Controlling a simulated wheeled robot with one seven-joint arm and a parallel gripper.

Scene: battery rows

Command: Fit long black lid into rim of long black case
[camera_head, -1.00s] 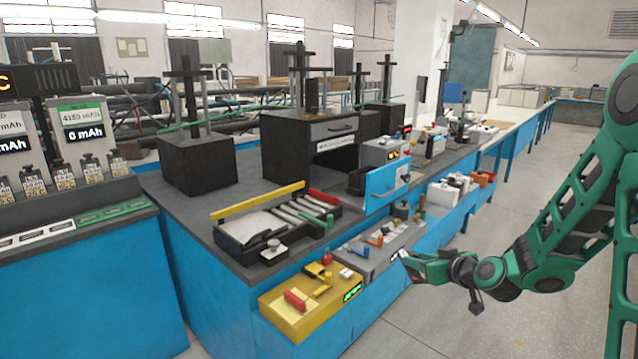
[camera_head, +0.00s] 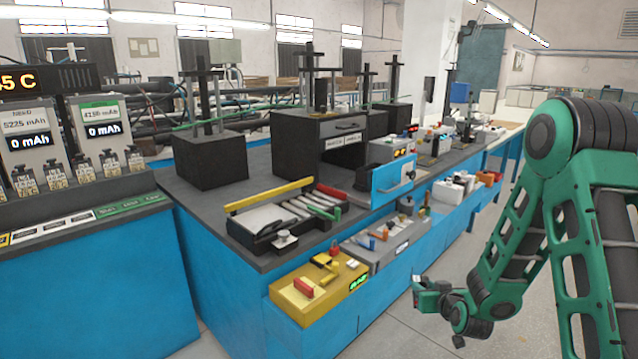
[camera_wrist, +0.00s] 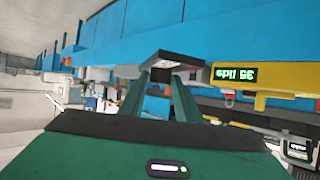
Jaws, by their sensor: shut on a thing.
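My gripper (camera_head: 416,288) is low at the right in the head view, in front of the blue bench side and out over the aisle. In the wrist view my gripper (camera_wrist: 166,82) has its two green fingers close together, shut on a small dark grey piece with a paler edge (camera_wrist: 180,57). I cannot tell whether this piece is the long black lid. Little of it shows in the head view. I cannot make out a long black case for certain in either view.
The blue bench (camera_head: 215,235) carries a black-edged tray with a yellow bar (camera_head: 270,193), black presses (camera_head: 208,160) and a blue-fronted device (camera_head: 392,181). A yellow box (camera_head: 320,290) and a grey box (camera_head: 385,248) sit along its front. The aisle floor (camera_head: 420,335) around my gripper is clear.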

